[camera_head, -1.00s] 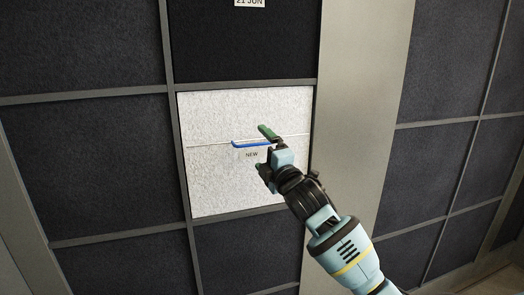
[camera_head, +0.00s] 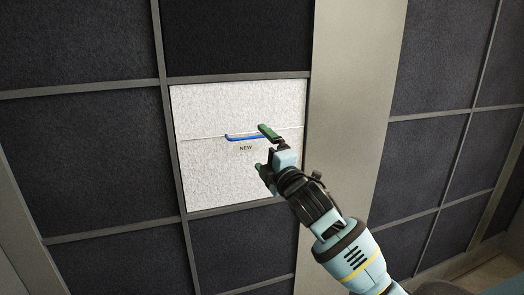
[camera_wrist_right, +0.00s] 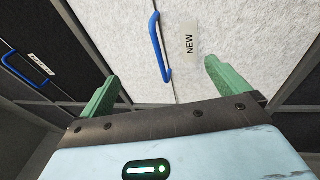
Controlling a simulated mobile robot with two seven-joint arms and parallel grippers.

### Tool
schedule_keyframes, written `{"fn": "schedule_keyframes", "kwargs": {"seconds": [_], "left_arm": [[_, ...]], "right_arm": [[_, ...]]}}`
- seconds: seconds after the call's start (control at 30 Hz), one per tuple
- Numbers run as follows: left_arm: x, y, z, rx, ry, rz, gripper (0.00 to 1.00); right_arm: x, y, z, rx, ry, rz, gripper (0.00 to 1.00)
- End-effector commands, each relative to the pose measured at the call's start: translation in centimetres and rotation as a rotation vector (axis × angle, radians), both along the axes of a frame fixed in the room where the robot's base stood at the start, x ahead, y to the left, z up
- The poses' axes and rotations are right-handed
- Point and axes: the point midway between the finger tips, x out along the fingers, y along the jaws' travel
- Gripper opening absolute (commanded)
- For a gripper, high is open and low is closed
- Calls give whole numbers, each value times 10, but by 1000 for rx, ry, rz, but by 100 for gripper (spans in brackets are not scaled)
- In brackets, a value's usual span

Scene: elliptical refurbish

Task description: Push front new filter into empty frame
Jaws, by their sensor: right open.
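The new filter (camera_head: 215,172) is a white, rough-faced square panel with a blue handle (camera_head: 243,137) and a "NEW" label (camera_head: 245,148). It fills a grey frame opening (camera_head: 164,120) in the wall; I cannot tell whether it is fully flush. My right gripper (camera_head: 264,152) is open in front of its right half, near the handle's right end. In the right wrist view, the handle (camera_wrist_right: 158,48) and label (camera_wrist_right: 190,40) show beyond and between the two green fingers. The fingers hold nothing; contact with the panel cannot be told. My left gripper is not in view.
Dark filters (camera_head: 75,175) in grey frames surround the white one. A dated dark filter (camera_wrist_right: 40,55) with a blue handle shows in the right wrist view. A broad plain grey column (camera_head: 345,100) stands right of the filter, with more dark panels beyond.

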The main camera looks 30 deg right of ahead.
Motion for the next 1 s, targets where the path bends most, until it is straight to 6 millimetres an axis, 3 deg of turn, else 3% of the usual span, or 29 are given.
{"fn": "schedule_keyframes", "kwargs": {"seconds": [1.0], "left_arm": [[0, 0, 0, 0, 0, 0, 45]], "right_arm": [[-28, 2, -6, 0, 0, 0, 100]]}}
